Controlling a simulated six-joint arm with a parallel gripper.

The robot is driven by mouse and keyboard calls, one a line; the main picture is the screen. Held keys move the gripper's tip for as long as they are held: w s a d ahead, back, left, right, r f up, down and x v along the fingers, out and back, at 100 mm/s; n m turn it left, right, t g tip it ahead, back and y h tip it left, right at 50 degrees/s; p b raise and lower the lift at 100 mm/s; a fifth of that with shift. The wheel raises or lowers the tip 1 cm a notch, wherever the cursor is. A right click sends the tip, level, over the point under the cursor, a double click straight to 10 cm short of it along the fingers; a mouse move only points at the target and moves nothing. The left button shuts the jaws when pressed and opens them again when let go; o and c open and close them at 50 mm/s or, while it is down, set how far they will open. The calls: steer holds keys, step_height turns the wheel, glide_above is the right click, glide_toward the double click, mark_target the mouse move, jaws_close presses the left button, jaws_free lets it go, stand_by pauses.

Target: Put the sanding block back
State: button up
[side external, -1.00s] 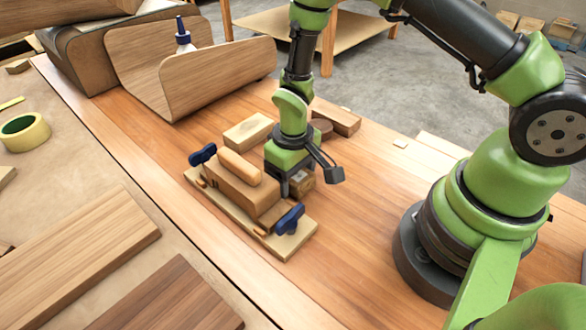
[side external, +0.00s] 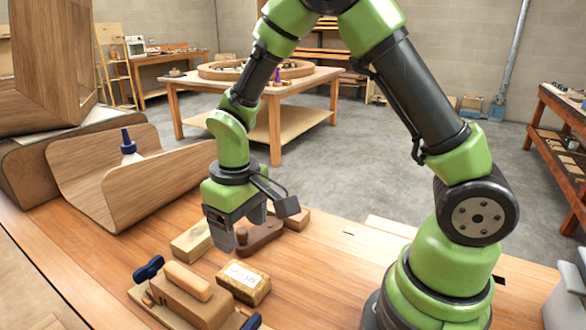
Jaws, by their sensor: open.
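A tan block with printed marks on its top (side external: 243,282), which looks like the sanding block, lies on the bench just right of the clamped wooden form (side external: 190,298). My gripper (side external: 239,228) is raised above the bench, behind that block, with its jaws apart and nothing between them. Its fingers partly cover a dark brown rounded wooden piece (side external: 262,236) behind them. The form has a light wooden bar on top and blue-handled clamps (side external: 148,269); its near end is cut off by the frame's bottom edge.
A pale wooden block (side external: 190,241) lies left of my gripper, and another wooden block (side external: 297,219) lies behind. A curved wood panel (side external: 150,180) with a glue bottle (side external: 130,148) stands at left. The bench right of the tan block is mostly clear.

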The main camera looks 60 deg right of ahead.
steer(key=s+d+r+m+t+y, duration=0.1)
steer(key=s+r+m+t, duration=0.2)
steer(key=r, duration=0.9)
steer(key=s+r+m+t+y, duration=0.1)
steer(key=s+r+t, duration=0.3)
steer(key=s, duration=0.7)
steer(key=shift+s+d+r, duration=0.35)
steer(key=shift+s+r, duration=0.05)
steer(key=shift+r, duration=0.65)
